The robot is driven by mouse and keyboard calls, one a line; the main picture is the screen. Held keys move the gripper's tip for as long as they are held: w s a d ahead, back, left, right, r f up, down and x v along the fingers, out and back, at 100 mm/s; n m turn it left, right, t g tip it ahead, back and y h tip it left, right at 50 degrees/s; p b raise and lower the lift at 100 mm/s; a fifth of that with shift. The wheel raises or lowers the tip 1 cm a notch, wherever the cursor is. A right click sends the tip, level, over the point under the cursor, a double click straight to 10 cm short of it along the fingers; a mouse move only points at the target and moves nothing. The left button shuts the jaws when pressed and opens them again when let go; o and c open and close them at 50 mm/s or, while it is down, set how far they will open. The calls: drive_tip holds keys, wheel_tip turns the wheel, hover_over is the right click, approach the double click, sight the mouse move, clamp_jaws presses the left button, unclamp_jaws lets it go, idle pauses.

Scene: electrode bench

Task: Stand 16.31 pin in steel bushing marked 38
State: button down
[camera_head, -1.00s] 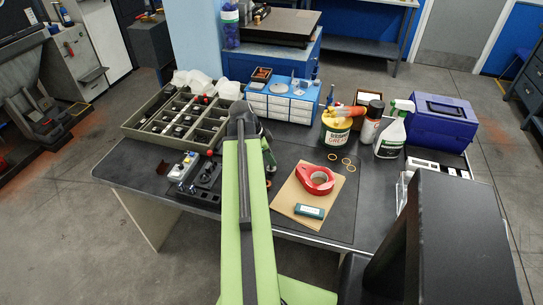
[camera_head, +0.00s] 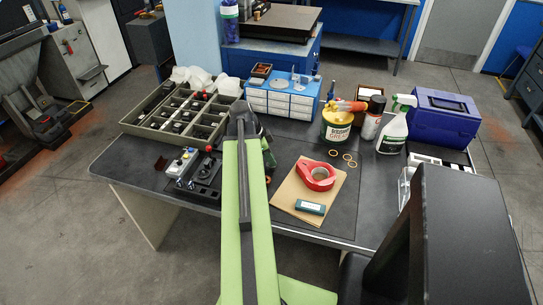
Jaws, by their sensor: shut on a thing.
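My green arm reaches over the dark bench from the bottom of the picture. Its end covers most of my gripper (camera_head: 268,157), of which only a dark green part shows at the arm's right side. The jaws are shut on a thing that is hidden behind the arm. I cannot make out the 16.31 pin. A black block with round fittings (camera_head: 204,174) lies on the bench just left of the arm. No marking 38 is readable, so I cannot tell whether the steel bushing is there.
A compartment tray (camera_head: 133,119) stands at the back left, and a blue and white drawer cabinet (camera_head: 282,103) behind the arm. A grease tin (camera_head: 337,128), a spray bottle (camera_head: 394,132) and a blue toolbox (camera_head: 443,115) stand at right.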

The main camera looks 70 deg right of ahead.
drive_tip(key=c, duration=1.2)
unclamp_jaws()
drive_tip(key=shift+c, duration=0.2)
drive_tip(key=shift+r, duration=0.1)
drive_tip(key=p+v, duration=1.6)
drive_tip(key=v, duration=0.1)
drive_tip(key=shift+r, duration=0.15)
